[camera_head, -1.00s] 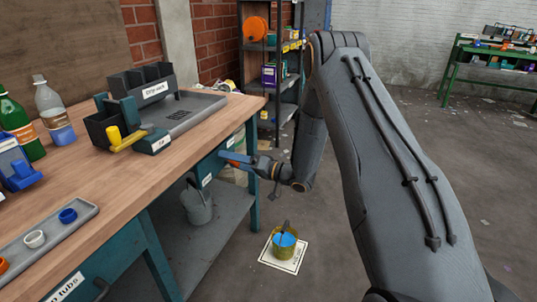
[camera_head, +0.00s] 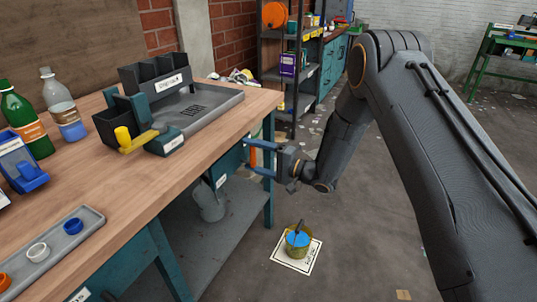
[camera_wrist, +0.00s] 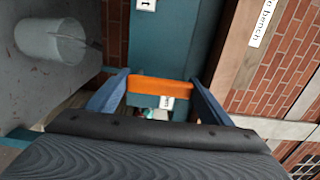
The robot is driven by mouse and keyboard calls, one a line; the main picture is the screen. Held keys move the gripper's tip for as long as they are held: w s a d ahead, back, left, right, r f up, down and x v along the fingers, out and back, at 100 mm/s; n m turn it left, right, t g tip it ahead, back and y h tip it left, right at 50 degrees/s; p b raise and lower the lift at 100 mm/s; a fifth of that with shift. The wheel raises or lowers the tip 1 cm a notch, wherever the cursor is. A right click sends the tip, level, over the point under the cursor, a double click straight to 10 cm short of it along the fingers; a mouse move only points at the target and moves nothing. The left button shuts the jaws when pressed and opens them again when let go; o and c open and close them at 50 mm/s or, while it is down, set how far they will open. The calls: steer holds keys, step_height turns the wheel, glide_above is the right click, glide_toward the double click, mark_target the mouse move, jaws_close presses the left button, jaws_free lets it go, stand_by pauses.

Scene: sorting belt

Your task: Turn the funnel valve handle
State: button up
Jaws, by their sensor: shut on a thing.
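I cannot tell whether the bar is fixed to anything. On the bench top, a yellow lever with a round knob (camera_head: 123,136) sticks out beside a teal block with a label (camera_head: 165,142). My gripper is apart from this lever. No funnel can be made out clearly, and I cannot tell which handle belongs to one.
The wooden bench (camera_head: 205,147) carries a grey tray (camera_head: 222,105), bottles (camera_head: 64,105) and a long tray with coloured rings (camera_head: 85,222). A grey bucket (camera_head: 210,205) is on the lower shelf. Open floor lies right.

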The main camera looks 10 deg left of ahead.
steer(key=shift+w, duration=0.1)
stand_by(0.3)
steer(key=o, duration=1.5)
steer(key=shift+a, duration=0.1)
steer(key=v, duration=0.8)
steer(key=shift+r, duration=0.1)
